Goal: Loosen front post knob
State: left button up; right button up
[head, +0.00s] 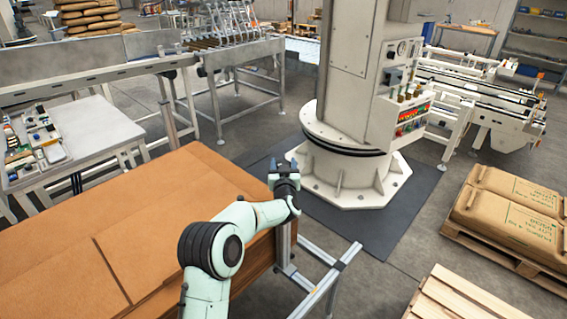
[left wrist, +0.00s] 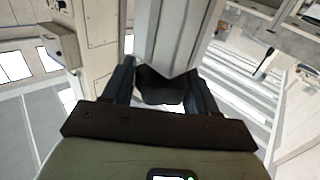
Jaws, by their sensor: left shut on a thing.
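The front post (head: 284,244) is a grey aluminium upright at the right edge of the brown cardboard stack. My left gripper (head: 285,172) is at the upper part of the post, and the knob there is hidden behind it in the head view. In the left wrist view the post (left wrist: 177,32) runs up from between the fingers. The dark knob (left wrist: 160,87) sits against the post, between the two fingers of my left gripper (left wrist: 161,88), which is shut on it. My right gripper is not in view.
The cardboard stack (head: 150,205) lies under and left of my left arm. A low aluminium frame (head: 333,272) reaches right from the post. The white palletizer column (head: 350,120) stands behind on a dark mat. Sacks on a pallet (head: 510,210) are at the right.

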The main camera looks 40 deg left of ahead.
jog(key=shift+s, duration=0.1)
pick_arm(q)
jog(key=o, duration=1)
jog(key=shift+c, duration=0.2)
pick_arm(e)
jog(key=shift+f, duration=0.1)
pick_arm(q)
jog(key=shift+s+d, duration=0.1)
jog(key=shift+s, duration=0.05)
jog(key=b+v, duration=0.4)
jog(key=v, duration=0.9)
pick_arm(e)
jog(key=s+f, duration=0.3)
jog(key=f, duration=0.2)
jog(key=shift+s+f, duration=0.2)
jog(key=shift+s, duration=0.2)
